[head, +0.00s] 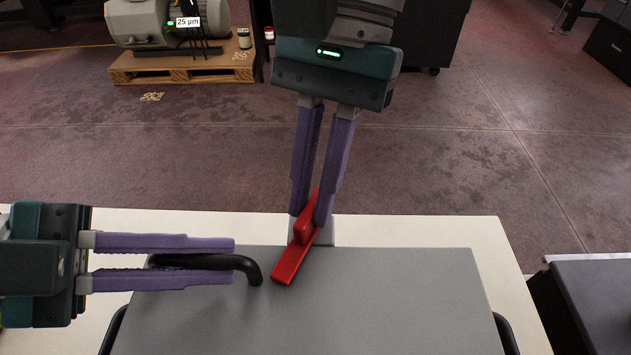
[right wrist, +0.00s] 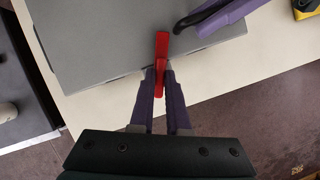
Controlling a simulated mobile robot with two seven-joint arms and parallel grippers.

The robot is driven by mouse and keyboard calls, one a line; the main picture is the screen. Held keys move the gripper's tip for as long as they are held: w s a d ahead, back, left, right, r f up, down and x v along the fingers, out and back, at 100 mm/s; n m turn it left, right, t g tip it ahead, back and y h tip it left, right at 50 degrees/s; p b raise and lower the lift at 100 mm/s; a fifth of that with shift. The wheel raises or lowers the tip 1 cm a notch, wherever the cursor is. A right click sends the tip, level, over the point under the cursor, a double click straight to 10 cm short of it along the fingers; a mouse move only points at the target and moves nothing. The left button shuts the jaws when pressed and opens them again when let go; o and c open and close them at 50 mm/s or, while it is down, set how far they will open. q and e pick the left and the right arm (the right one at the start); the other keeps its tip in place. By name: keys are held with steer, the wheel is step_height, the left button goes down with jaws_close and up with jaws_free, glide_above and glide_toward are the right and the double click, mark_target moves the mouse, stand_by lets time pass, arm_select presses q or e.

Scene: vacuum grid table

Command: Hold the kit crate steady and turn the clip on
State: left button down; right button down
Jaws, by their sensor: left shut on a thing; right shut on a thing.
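The kit crate is a grey box with a flat lid (head: 380,290) at the front of the table. My left gripper (head: 235,262) is shut on the black handle (head: 250,268) that stands on the lid's left part. My right gripper (head: 308,222) comes down from above and is shut on the red clip (head: 289,264) at the crate's far edge. The clip lies slanted, its near end over the lid. In the right wrist view the red clip (right wrist: 162,48) runs from between the fingertips (right wrist: 160,80) onto the lid. A grey block behind the clip is partly hidden by my fingers.
The pale table (head: 440,229) shows a bare strip behind the crate. Black side handles (head: 506,335) stick out at the crate's sides. A dark grey unit (head: 595,300) stands off the table's right side. A pump on a wooden pallet (head: 180,67) is on the floor behind.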

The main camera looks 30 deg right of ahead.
steer(key=n+g+h, duration=0.1)
steer(key=n, duration=0.3)
steer(key=shift+w+a+n, duration=0.1)
steer(key=shift+n, duration=0.2)
stand_by(0.3)
steer(key=c, duration=0.9)
jaws_free()
steer(key=v, duration=1.2)
steer(key=shift+w+a, duration=0.1)
steer(key=shift+a, duration=0.1)
arm_select(q)
steer(key=c, duration=0.8)
jaws_free()
